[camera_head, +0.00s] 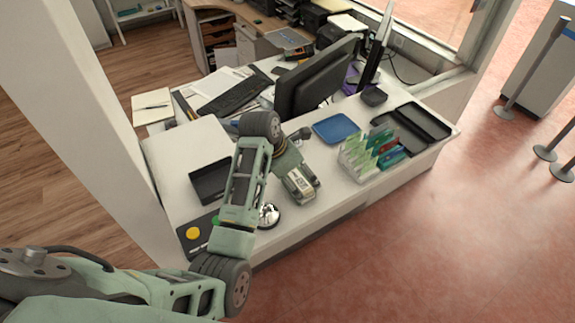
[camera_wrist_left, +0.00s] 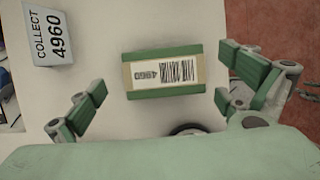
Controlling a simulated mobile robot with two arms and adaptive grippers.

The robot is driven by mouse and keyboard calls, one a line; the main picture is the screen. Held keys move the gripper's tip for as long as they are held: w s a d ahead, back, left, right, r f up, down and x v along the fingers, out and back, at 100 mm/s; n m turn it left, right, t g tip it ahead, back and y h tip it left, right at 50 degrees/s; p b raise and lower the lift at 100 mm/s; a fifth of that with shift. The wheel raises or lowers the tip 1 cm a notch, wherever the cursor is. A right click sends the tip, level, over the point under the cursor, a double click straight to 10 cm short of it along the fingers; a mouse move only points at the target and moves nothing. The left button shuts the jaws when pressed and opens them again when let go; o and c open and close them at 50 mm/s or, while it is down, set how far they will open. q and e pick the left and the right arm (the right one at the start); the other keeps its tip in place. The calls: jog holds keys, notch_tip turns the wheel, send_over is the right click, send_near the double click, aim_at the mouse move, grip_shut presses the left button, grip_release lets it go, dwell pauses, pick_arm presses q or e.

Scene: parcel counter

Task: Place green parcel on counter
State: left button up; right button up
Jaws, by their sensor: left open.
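The green parcel (camera_wrist_left: 163,71), with a pale label and the number 4960, shows in the left wrist view. It lies on the white counter (camera_wrist_left: 110,25), which also shows in the head view (camera_head: 185,150). My left gripper (camera_wrist_left: 160,98) is open, its fingers spread to either side of the parcel and apart from it. In the head view my left gripper (camera_head: 301,188) hangs over the counter's front part, and I cannot make out the parcel there. My right gripper is in neither view.
A white block marked COLLECT 4960 (camera_wrist_left: 49,38) stands beside the parcel. A silver bell (camera_head: 268,214), a black tray (camera_head: 210,181), a blue tray (camera_head: 336,128) and a leaflet rack (camera_head: 358,160) stand around my left gripper. A monitor (camera_head: 316,78) is behind.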

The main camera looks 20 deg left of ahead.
pick_arm(q)
jog(key=b+v, duration=0.1)
jog(key=v, duration=0.8)
jog(key=shift+s, duration=0.1)
jog(key=shift+f, duration=0.1)
